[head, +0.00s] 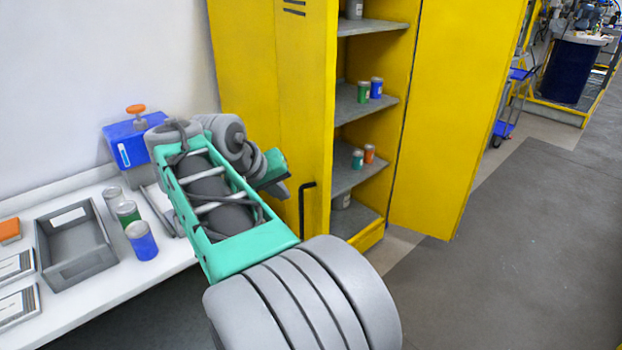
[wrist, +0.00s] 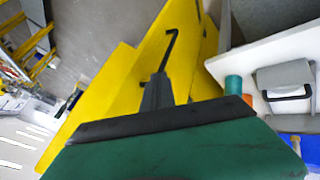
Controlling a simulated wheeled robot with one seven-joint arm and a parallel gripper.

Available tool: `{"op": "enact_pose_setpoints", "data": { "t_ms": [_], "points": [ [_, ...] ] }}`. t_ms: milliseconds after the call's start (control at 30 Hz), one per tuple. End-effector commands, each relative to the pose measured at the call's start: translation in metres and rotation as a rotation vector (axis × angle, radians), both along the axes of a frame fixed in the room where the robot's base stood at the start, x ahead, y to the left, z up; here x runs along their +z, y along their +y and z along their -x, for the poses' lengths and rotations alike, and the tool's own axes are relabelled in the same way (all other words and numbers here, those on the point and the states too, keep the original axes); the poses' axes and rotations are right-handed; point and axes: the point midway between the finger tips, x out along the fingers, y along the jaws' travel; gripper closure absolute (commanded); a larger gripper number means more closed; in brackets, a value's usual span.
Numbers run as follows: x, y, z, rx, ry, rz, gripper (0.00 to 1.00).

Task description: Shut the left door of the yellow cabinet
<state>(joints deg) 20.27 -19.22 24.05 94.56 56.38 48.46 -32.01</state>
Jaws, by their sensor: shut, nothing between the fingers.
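The yellow cabinet (head: 371,238) stands open in the head view, its shelves showing between two doors. Its left door (head: 306,110) stands open on the left, with vent slots near the top and a black bent handle (head: 303,208) lower down. The right door (head: 455,110) is swung wide open. My gripper (head: 284,189) is shut and empty, just left of the handle in the picture. In the wrist view the shut fingers (wrist: 157,85) point at the yellow door panel (wrist: 120,98), close below the black handle (wrist: 168,48). I cannot tell whether they touch the door.
A white bench (head: 95,300) on the left carries a grey tray (head: 75,268), several cans (head: 142,240) and a blue box with an orange knob (head: 128,145). Cans stand on the cabinet shelves (head: 362,108). Grey floor (head: 520,240) is clear on the right.

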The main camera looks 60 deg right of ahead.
Motion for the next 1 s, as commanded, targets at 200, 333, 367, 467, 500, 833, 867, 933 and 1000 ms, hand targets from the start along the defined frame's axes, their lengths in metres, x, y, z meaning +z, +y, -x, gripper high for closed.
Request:
{"op": "enact_pose_setpoints", "data": {
  "t_ms": [200, 333, 367, 467, 500, 833, 867, 933, 1000],
  "points": [
    [-0.029, -0.019, 0.001, -0.005, 0.005, -0.001, 1.00],
    [-0.051, -0.036, 0.000, -0.005, 0.004, -0.002, 1.00],
    [-0.057, -0.041, 0.000, -0.004, 0.004, -0.001, 1.00],
    [-0.074, -0.054, -0.001, -0.004, 0.004, -0.003, 1.00],
    [-0.081, -0.059, -0.001, -0.004, 0.004, -0.003, 1.00],
    [-0.081, -0.091, 0.020, -0.001, -0.002, -0.001, 1.00],
    [-0.081, -0.091, 0.020, -0.001, -0.002, -0.001, 1.00],
    [-0.081, -0.092, 0.020, 0.000, -0.001, -0.001, 1.00],
    [-0.081, -0.091, 0.020, 0.000, -0.001, -0.001, 1.00]
  ]
}}
